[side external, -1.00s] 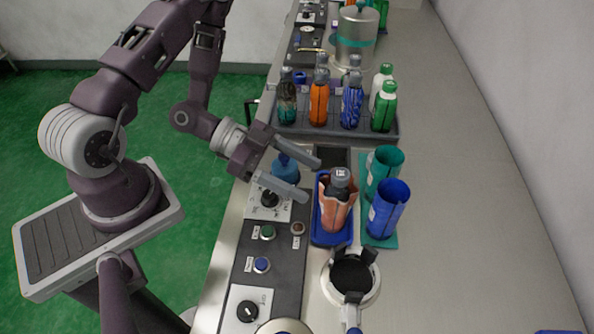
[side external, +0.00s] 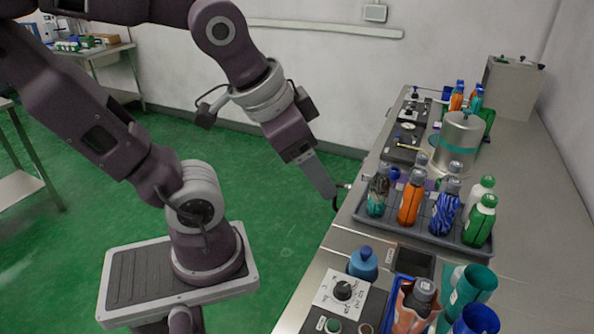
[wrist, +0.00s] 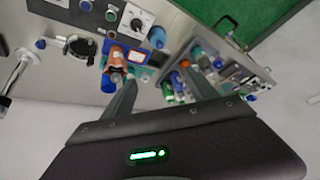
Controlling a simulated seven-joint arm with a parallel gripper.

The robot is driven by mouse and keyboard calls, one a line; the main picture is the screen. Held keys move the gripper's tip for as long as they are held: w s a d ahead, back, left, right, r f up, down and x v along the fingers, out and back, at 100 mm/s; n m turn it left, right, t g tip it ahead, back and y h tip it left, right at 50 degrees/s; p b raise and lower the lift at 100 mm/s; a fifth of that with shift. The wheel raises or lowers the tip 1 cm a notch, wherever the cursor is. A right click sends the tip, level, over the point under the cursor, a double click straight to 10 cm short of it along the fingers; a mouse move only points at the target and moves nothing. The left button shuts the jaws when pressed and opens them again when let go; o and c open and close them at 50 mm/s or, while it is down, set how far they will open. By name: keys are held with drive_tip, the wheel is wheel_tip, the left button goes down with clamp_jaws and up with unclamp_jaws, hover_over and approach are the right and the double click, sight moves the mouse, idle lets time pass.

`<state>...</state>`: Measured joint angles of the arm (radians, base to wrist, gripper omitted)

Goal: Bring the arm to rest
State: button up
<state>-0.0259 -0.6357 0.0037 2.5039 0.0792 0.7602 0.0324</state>
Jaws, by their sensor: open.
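My gripper (side external: 329,190) hangs off the left edge of the counter in the side view, pointing down and to the right, clear of the bottles. In the wrist view its two fingers (wrist: 158,78) are spread apart with nothing held between them. A dark-capped bottle in an orange sleeve (side external: 413,305) stands in a blue holder (side external: 392,292) on the counter, partly cut off by the frame. It also shows in the wrist view (wrist: 116,62), beyond the fingers.
A grey tray (side external: 425,238) holds several bottles. Teal and blue cups (side external: 470,287) stand at the lower right. A blue-capped bottle (side external: 363,264) stands behind the dial panel (side external: 340,292). A steel pot (side external: 458,143) is farther back. Open green floor (side external: 285,215) lies left of the counter.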

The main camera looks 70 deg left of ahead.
drive_tip(key=s, duration=0.1)
drive_tip(key=s+d, duration=0.2)
drive_tip(key=shift+s+r+n+h, duration=0.15)
drive_tip(key=shift+r+n+h, duration=0.15)
drive_tip(key=shift+r+h, duration=0.1)
idle(0.8)
